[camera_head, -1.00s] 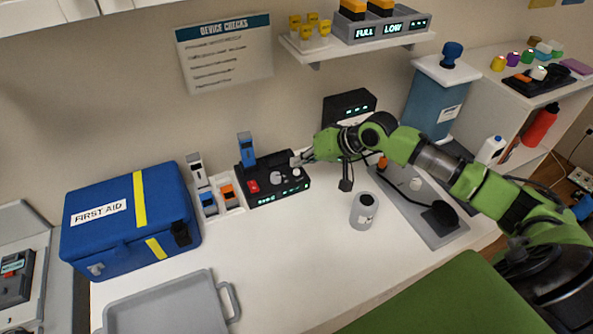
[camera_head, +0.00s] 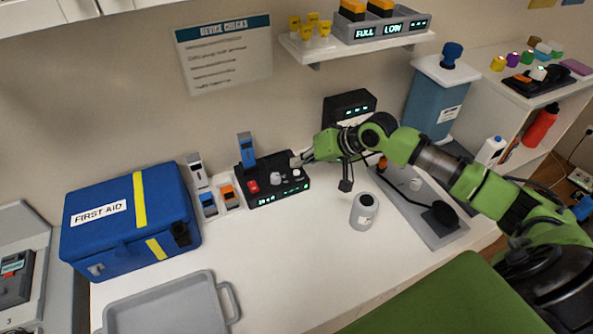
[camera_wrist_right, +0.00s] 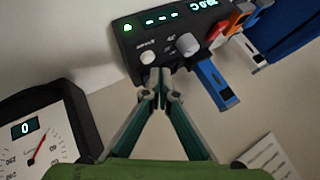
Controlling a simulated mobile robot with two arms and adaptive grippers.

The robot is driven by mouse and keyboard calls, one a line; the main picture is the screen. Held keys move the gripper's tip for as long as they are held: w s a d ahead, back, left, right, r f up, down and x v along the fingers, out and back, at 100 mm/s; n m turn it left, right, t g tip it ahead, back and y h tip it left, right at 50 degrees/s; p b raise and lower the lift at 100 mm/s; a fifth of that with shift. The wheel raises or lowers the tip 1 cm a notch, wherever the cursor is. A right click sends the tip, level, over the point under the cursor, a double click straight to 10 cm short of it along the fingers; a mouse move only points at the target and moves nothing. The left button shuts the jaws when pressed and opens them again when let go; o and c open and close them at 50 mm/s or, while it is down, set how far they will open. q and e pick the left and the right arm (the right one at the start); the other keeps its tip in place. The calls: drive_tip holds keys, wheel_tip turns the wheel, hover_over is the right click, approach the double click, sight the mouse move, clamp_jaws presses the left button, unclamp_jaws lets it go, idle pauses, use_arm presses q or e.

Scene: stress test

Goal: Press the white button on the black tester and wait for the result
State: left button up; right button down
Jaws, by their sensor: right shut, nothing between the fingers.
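The black tester (camera_head: 280,197) stands on the white counter against the wall, with lit green displays on its front. It also shows upside down in the right wrist view (camera_wrist_right: 128,40). Its white button (camera_wrist_right: 148,58) is at one end of its top, beside a grey knob (camera_wrist_right: 188,44) and a red control (camera_wrist_right: 216,32). A blue device (camera_head: 246,150) stands upright at the tester's back left. My right gripper (camera_head: 296,161) is shut and empty. Its fingertips (camera_wrist_right: 159,75) are right by the white button; I cannot tell whether they touch it. My left gripper is out of view.
A blue first aid case (camera_head: 125,222) and a holder (camera_head: 229,207) with devices stand left of the tester. A grey tray (camera_head: 165,305) lies in front. A grey cup (camera_head: 364,211) and a dial gauge (camera_wrist_right: 35,135) are nearby. The middle counter is clear.

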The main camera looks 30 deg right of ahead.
sight(299, 172)
drive_tip(key=shift+f, duration=0.1)
drive_tip(key=shift+f, duration=0.25)
drive_tip(key=shift+f, duration=0.55)
idle(0.8)
drive_tip(key=shift+r, duration=0.1)
drive_tip(key=shift+r+p, duration=0.8)
drive_tip(key=shift+p, duration=0.4)
drive_tip(key=shift+r, duration=0.1)
wheel_tip(299, 172, up, 5)
drive_tip(key=p, duration=0.5)
